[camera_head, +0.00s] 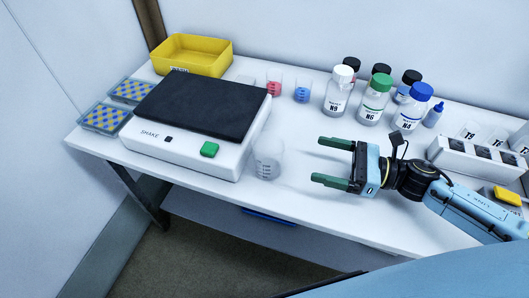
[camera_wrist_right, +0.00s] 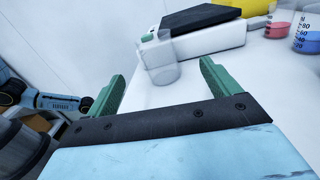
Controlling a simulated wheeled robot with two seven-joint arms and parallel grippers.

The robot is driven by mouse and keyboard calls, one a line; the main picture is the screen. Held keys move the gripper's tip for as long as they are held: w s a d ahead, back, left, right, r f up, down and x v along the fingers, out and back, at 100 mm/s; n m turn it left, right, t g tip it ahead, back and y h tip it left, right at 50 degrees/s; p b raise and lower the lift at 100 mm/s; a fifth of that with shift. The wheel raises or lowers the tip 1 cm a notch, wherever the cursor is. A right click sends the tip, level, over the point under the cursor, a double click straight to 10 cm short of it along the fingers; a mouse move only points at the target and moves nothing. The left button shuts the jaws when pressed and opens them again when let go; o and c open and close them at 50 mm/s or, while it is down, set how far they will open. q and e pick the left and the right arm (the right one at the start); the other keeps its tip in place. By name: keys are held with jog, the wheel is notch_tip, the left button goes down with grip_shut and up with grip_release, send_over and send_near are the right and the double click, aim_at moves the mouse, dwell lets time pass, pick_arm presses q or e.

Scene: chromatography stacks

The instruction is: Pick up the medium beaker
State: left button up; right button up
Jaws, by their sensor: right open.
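A clear, empty beaker (camera_head: 268,158) stands upright near the table's front edge, by the front right corner of the shaker. It is the likely medium beaker, though I cannot confirm its size. My right gripper (camera_head: 317,160) is open and empty to the right of it, with its green fingers pointing left at it. In the right wrist view the beaker (camera_wrist_right: 160,62) shows between and beyond the two fingertips, apart from them. Beakers with red liquid (camera_head: 274,88) and blue liquid (camera_head: 302,93) stand farther back.
The shaker (camera_head: 150,142) with a black top stands left of the beaker. Bottles with white (camera_head: 340,92), green (camera_head: 374,103) and blue (camera_head: 411,110) caps stand behind my right gripper. A yellow bin (camera_head: 193,55) is at the back left. A white rack (camera_head: 475,158) is at right.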

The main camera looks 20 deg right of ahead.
jog(key=shift+s+f+n+g, duration=0.1)
jog(key=shift+f+n+g, duration=0.1)
jog(key=shift+n+g, duration=0.35)
jog(key=shift+a+n, duration=0.25)
send_near(254, 146)
jog(key=shift+w+a+f, duration=0.3)
jog(key=shift+a+f, duration=0.25)
jog(key=shift+a, duration=0.05)
jog(key=shift+x, duration=2.7)
jog(key=shift+w+r, duration=0.1)
jog(key=shift+r, duration=0.1)
jog(key=c, duration=1)
jog(key=shift+c, duration=0.4)
jog(key=shift+r, duration=0.15)
